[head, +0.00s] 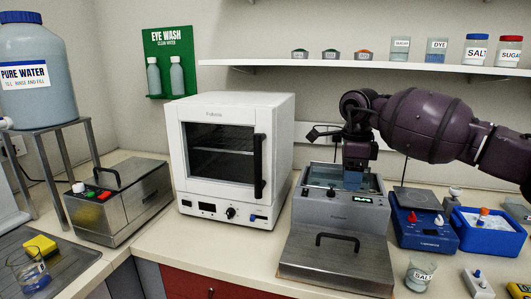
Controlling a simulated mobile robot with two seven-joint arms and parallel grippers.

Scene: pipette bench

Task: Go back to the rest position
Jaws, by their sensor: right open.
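My right arm comes in from the right, and its dark purple gripper (353,172) points down over the open basin of the grey metal water bath (340,228). The gripper is open. A bluish patch shows at its fingertips, and I cannot tell whether it is water or an object. The fingers' lower ends are partly hidden by the bath's rim. My left gripper is not in view.
A white oven (236,160) stands close left of the bath. A blue hotplate (424,222) and a blue tray (488,232) are at the right. A salt beaker (420,274) stands in front. A shelf (370,68) with jars runs above the arm.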

